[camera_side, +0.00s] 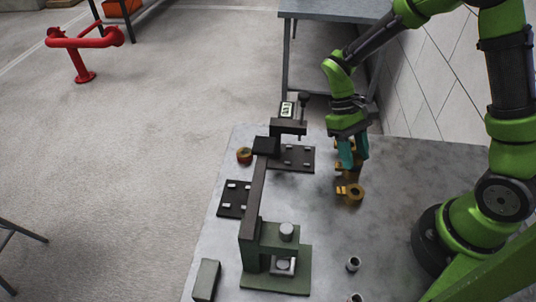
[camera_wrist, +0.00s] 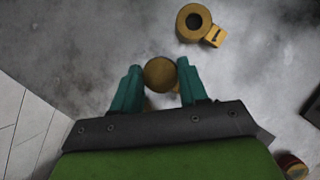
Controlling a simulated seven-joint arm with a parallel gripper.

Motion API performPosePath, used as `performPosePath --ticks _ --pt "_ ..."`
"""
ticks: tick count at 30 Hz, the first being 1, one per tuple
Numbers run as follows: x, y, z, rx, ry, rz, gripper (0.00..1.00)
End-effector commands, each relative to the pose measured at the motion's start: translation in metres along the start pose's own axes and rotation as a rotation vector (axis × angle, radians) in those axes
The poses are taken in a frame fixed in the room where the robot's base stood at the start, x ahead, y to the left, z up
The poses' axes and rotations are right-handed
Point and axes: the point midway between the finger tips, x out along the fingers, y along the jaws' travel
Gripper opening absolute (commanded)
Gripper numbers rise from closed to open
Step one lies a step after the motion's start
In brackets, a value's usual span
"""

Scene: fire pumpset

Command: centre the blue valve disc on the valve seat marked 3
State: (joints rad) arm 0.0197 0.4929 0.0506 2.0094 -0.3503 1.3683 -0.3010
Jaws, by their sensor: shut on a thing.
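My gripper (camera_side: 346,162) has its teal fingers pointing down over the right part of the table. It is shut on a round, brass-coloured piece (camera_wrist: 160,73), whose top shows between the fingertips in the wrist view. I see no blue on this piece, and I cannot make out a blue disc elsewhere. Yellow parts show beneath the fingers, mostly hidden; I cannot tell whether the piece touches them. A yellow ring-shaped seat (camera_side: 351,194) stands nearer the side camera. In the wrist view its tab (camera_wrist: 215,37) seems to read 1. No mark 3 is legible.
A red and yellow round part (camera_side: 244,155) lies left of the dark fixture plate (camera_side: 293,158). A green press-like stand (camera_side: 275,265) and a grey block (camera_side: 205,280) are near the front. Small metal cylinders (camera_side: 353,263) stand front right. The grey table (camera_side: 400,175) is bare around the seats.

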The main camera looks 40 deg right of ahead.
Motion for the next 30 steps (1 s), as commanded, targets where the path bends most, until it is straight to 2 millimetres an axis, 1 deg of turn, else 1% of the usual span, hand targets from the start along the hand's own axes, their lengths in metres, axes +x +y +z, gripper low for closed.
performPosePath --ticks 16,30 --pt "-0.0004 0.0 -0.0001 0.0 0.001 0.0 0.04" --pt "0.005 0.0 -0.003 0.0 0.0 0.0 0.04"
